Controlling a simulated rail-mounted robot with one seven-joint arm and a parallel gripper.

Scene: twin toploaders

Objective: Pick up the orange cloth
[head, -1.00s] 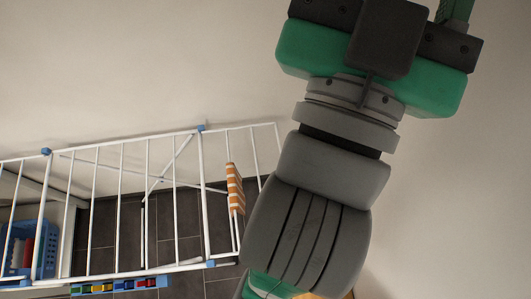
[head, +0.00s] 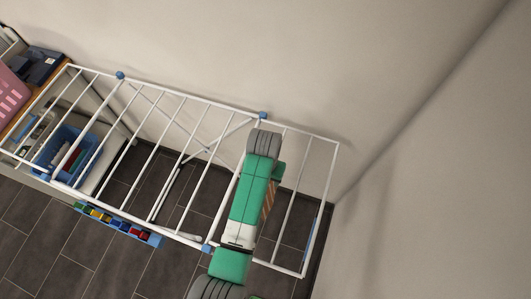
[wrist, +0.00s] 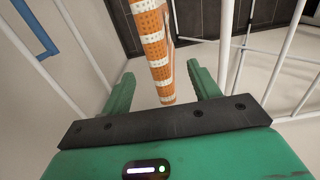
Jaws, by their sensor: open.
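The orange cloth, striped orange and white, hangs on the white drying rack (head: 190,95). In the head view only a narrow strip of the cloth (head: 268,200) shows beside my arm, which covers the rest. In the wrist view the cloth (wrist: 152,45) runs down from the top edge into the space between my fingers. My gripper (wrist: 159,71) is open, with one finger on each side of the cloth's lower part. I cannot tell whether either finger touches it. In the head view my gripper is hidden behind my arm.
White rack bars surround the cloth. A wall stands close behind the rack. A blue basket (head: 55,150) with items is at left, a pink basket (head: 10,95) farther left. A blue strip with coloured blocks (head: 140,233) lies along the rack's front. Dark tiled floor (head: 70,245) is clear.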

